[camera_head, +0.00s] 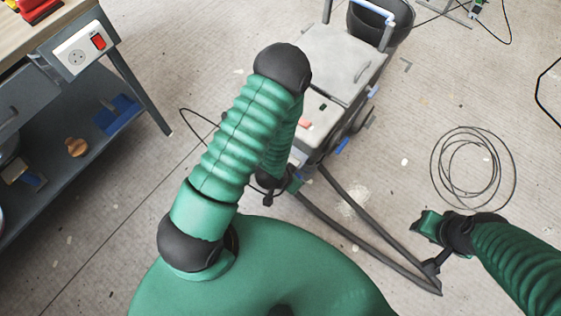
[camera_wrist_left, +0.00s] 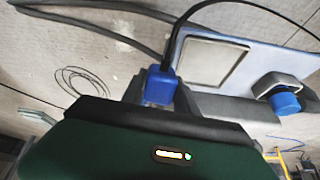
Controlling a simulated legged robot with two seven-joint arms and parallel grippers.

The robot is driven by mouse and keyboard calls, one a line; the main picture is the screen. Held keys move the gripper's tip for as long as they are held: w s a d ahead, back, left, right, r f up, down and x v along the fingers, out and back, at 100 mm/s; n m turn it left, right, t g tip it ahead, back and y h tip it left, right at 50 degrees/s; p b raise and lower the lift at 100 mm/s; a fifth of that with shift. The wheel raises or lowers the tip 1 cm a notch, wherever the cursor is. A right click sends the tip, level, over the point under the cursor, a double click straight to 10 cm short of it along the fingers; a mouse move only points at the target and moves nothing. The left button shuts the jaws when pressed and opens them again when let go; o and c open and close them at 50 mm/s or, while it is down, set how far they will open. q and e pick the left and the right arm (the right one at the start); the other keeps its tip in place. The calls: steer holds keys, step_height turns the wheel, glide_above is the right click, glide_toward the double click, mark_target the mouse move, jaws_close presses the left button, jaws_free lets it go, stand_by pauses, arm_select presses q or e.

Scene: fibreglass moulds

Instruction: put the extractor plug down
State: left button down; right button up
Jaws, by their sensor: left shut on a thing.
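The blue extractor plug (camera_wrist_left: 160,86), with a black cord rising from it, is between the dark fingers of my left gripper (camera_wrist_left: 158,92) in the left wrist view. The gripper is shut on it. In the head view my left gripper (camera_head: 270,188) is mostly hidden behind my green forearm, beside the near end of the grey extractor (camera_head: 335,62), and I cannot make out the plug there. The extractor also shows close by in the left wrist view (camera_wrist_left: 215,62), with a blue cap. My right gripper (camera_head: 434,262) is low on the right, near the bend of the hose; its opening is unclear.
A workbench (camera_head: 70,95) with a lower shelf stands at the left, with a socket box (camera_head: 85,48) and red switch on its edge. A coiled cable (camera_head: 472,168) lies at the right. A dark bin (camera_head: 385,22) is behind the extractor.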

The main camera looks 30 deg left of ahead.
arm_select(q)
steer(key=s+a+f+n+g, duration=0.1)
steer(key=s+a+f+g, duration=0.2)
steer(key=s+a+g, duration=0.5)
steer(key=w+t+b, duration=0.1)
steer(key=w, duration=0.3)
steer(key=w+a+f+t, duration=0.1)
steer(key=w, duration=0.4)
steer(key=w+t+b, duration=0.1)
steer(key=w, duration=0.3)
steer(key=shift+w+a+f+y+b, duration=0.2)
steer(key=shift+a+f+y+b, duration=0.15)
steer(key=shift+f+y, duration=0.05)
step_height(320, 180, down, 4)
steer(key=shift+r+b, duration=0.2)
steer(key=shift+b, duration=0.6)
steer(key=shift+r, duration=0.1)
steer(key=c, duration=0.9)
jaws_free()
